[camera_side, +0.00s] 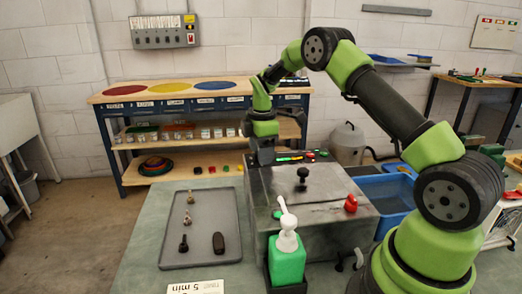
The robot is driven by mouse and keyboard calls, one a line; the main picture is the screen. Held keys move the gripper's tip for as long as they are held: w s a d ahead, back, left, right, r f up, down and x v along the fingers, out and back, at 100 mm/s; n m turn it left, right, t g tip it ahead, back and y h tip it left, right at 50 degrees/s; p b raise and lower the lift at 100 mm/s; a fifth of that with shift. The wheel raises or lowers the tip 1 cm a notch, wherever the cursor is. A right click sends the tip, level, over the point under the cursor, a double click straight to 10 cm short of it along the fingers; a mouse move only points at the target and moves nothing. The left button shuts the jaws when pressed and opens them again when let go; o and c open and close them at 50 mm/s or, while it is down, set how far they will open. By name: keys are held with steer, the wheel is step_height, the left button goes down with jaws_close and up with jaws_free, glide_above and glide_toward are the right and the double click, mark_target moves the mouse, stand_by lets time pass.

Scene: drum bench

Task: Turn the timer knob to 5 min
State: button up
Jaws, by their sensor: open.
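A grey metal box (330,217) stands on the bench at the centre. A black knob (303,174) stands up on its top, and a red knob (350,204) sits near its right edge. I cannot tell which of them is the timer knob; no dial marks are readable. A white card (196,287) reading "5 min" lies at the front edge of the picture, partly cut off. My gripper (263,163) points down at the box's back left corner, left of and behind the black knob. It is open and apart from both knobs; its fingertips are small and dark.
A green bottle with a white pump (287,258) stands in front of the box. A grey tray (228,200) with several small dark and brass parts lies left. A blue bin (388,190) stands right of the box. A shelf bench (115,98) is behind.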

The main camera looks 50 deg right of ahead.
steer(key=c, duration=0.9)
steer(key=shift+c, duration=0.2)
